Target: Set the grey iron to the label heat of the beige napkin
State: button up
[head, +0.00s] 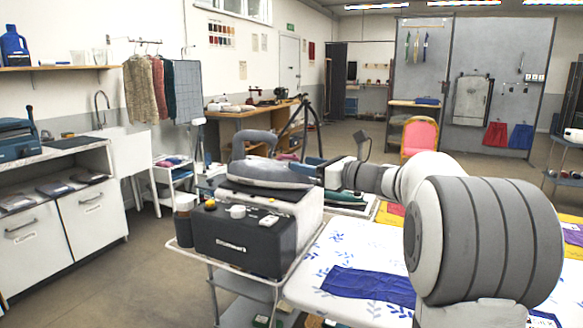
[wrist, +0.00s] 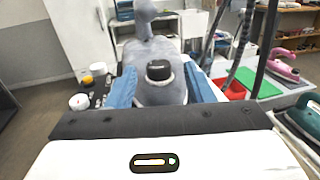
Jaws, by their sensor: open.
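The grey iron (head: 268,174) rests on a dark and white steam station (head: 243,241) on a wheeled cart. In the wrist view the iron (wrist: 150,44) shows its handle pointing away and a round black dial (wrist: 158,69) on its body. My gripper (wrist: 162,84) is open, with one blue finger on each side of the dial; whether either touches it I cannot tell. In the head view my gripper (head: 318,168) is at the right end of the iron. The dial's markings are too small to read. I cannot make out a beige napkin or its label in either view.
An ironing board (head: 330,250) with a blue cloth (head: 368,285) lies right of the station. The station's yellow button (wrist: 87,79) and white knob (wrist: 79,101) are left of my fingers. A green iron (wrist: 298,125) and a pink iron (wrist: 280,65) stand to the right.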

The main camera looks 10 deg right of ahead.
jog(key=shift+x, duration=2.1)
jog(key=shift+c, duration=0.6)
